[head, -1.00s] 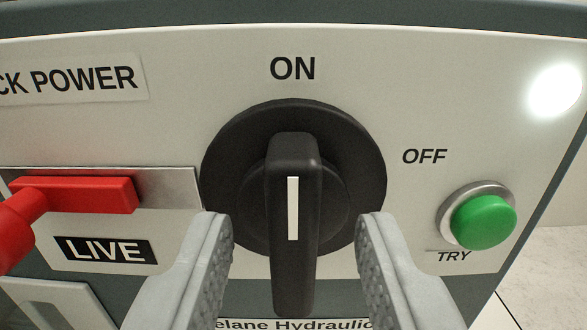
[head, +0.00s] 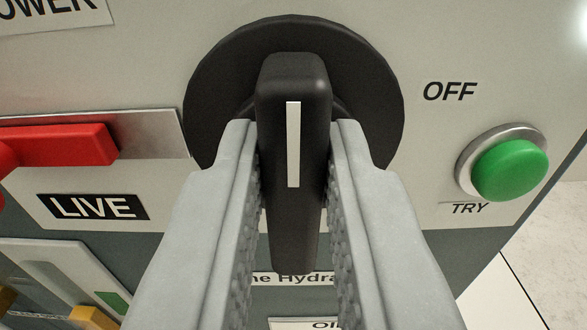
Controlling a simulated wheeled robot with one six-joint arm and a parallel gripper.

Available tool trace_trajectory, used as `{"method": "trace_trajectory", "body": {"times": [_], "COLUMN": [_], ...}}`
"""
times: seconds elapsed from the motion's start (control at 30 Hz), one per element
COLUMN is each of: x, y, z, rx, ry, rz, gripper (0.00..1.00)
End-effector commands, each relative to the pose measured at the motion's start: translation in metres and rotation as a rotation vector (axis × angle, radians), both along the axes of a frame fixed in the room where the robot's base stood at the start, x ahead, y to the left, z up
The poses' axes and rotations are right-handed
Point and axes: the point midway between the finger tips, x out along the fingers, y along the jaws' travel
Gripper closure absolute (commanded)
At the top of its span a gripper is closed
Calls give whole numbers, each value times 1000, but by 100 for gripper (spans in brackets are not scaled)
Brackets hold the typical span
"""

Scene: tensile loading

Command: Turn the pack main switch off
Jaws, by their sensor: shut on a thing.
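The pack main switch is a black rotary knob with a round base (head: 222,85) and a raised bar handle (head: 293,80). A white line on the bar runs straight up and down. The OFF label (head: 449,91) is to the right of the knob; the ON label seen above it earlier is out of view. My gripper (head: 293,150) is shut on the bar handle, one finger on each side. The fingers hide the lower edges of the round base.
A green TRY button (head: 510,170) stands out from the panel at right. A red handle (head: 65,145) sticks out at left above a LIVE label (head: 92,207). At lower left is a recess with a yellow part (head: 93,317). The panel's right edge slopes beyond the button.

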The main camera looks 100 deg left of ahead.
Motion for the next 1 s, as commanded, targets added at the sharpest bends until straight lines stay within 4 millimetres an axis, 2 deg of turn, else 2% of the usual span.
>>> {"method": "trace_trajectory", "body": {"times": [0.37,1.0], "x": [3,9], "y": [0,1], "z": [0,-4], "rx": [-22,-89], "ry": [199,799], "rz": [0,-1], "gripper": [100,100]}}
